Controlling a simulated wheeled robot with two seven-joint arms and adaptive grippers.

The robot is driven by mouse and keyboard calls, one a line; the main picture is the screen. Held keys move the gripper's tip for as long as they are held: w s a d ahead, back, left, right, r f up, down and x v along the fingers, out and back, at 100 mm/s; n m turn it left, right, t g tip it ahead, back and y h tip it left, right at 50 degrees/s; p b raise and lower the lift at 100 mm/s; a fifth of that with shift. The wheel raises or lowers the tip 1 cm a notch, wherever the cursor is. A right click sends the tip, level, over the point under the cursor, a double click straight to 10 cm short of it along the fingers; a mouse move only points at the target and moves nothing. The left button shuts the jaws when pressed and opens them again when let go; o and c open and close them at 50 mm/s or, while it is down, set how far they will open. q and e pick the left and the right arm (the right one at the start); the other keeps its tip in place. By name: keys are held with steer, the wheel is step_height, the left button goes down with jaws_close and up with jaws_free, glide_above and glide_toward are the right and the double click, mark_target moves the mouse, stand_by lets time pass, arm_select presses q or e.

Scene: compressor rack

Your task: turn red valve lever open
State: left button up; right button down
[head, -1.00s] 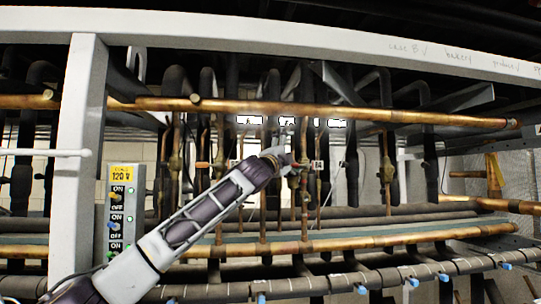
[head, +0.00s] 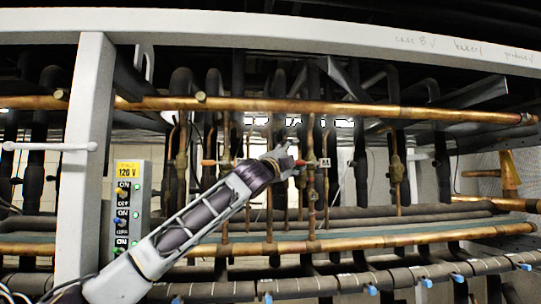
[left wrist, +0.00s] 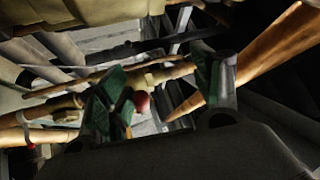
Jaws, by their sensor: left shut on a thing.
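The red valve lever (left wrist: 141,101) shows in the left wrist view as a small red rounded end between my fingers, beside a brass fitting (left wrist: 160,76). In the head view a small red part (head: 300,162) shows just right of my left gripper (head: 287,148), by a vertical copper pipe. My left gripper, also in the left wrist view (left wrist: 162,90), has its two green-grey fingers on either side of the lever and is shut on it. The fingers and the gripper body hide part of the lever, so its exact angle cannot be told. My right gripper is not in view.
A grey switch box (head: 131,205) labelled 120 V stands at the left beside a white post (head: 84,150). A long copper pipe (head: 330,108) crosses above the gripper and another (head: 350,243) crosses below. Vertical pipes crowd both sides of the gripper.

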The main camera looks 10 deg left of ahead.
arm_select(q)
steer(key=shift+s+a+r+h+b, duration=0.2)
steer(key=shift+s+r, duration=0.4)
steer(key=shift+s, duration=0.2)
steer(key=shift+s+a+r+h+b, duration=0.1)
steer(key=shift+s+a+r+b, duration=0.05)
steer(key=shift+s+r, duration=0.5)
steer(key=s, duration=0.1)
steer(key=s+a, duration=0.2)
steer(key=s, duration=0.1)
steer(key=shift+r+b, duration=0.25)
steer(key=shift+b, duration=0.05)
steer(key=shift+c, duration=1.2)
steer(key=b+v, duration=0.2)
steer(key=v, duration=0.4)
steer(key=shift+s+a, duration=0.25)
steer(key=shift+a, duration=0.25)
